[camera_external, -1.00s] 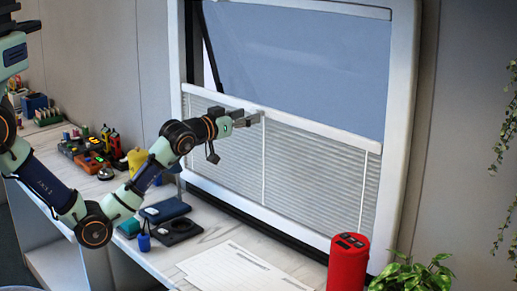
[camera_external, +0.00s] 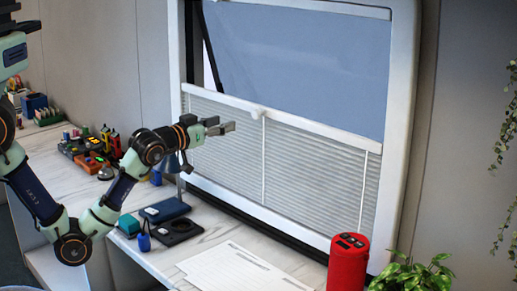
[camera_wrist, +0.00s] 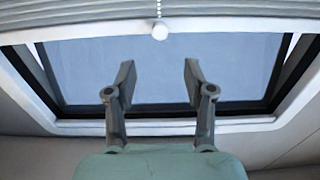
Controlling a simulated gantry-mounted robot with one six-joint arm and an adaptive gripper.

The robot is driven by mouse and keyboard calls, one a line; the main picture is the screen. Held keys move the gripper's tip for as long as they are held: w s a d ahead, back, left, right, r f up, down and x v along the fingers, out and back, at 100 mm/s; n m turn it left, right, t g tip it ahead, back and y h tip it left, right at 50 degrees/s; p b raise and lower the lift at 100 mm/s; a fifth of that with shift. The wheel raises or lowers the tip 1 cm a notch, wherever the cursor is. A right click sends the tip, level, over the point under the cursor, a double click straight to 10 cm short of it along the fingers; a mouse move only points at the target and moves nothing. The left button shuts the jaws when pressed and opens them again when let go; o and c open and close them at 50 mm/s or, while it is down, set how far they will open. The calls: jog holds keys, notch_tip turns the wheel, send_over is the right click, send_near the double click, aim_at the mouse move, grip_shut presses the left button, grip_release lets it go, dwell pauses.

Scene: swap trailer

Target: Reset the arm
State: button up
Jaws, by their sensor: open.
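My gripper (camera_external: 228,128) is open and empty in front of the window blind, left of the blind's knob. The wrist view shows its two fingers (camera_wrist: 158,82) spread apart with nothing between them. The pleated blind (camera_external: 315,168) covers the lower part of the window (camera_external: 300,60). Its white top rail (camera_external: 320,128) carries a small round knob (camera_external: 258,112), which also shows in the wrist view (camera_wrist: 159,31), clear of the fingers. My arm reaches in from the left over the desk.
The desk (camera_external: 215,225) holds a dark blue case (camera_external: 165,209), a black tray (camera_external: 177,231) and white papers (camera_external: 240,272). Several tools (camera_external: 95,148) stand at the back left. A red cylinder (camera_external: 347,262) and a plant (camera_external: 412,275) are at the front right.

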jog(key=w+a+f+n+y, duration=0.1)
jog(key=w+a+y, duration=0.1)
jog(key=w+a, duration=0.35)
jog(key=w+a+f+n+t+y, duration=0.1)
jog(key=w+a+f+n+y, duration=0.1)
jog(key=a, duration=0.7)
jog(key=w+a+f+n+y, duration=0.1)
jog(key=w+a+y, duration=0.1)
jog(key=w+a, duration=0.35)
jog(key=s+a+f+n+y, duration=0.1)
jog(key=a+y, duration=0.1)
jog(key=a, duration=0.6)
jog(key=s+a+f+n+g+y, duration=0.1)
jog(key=a+f+n+y, duration=0.1)
jog(key=a, duration=0.7)
jog(key=s+a+f+n+y, duration=0.1)
jog(key=a+y, duration=0.1)
jog(key=a, duration=0.6)
jog(key=shift+a+f+g, duration=0.2)
jog(key=shift+a+g, duration=0.15)
jog(key=shift+g, duration=0.05)
jog(key=shift+d, duration=0.1)
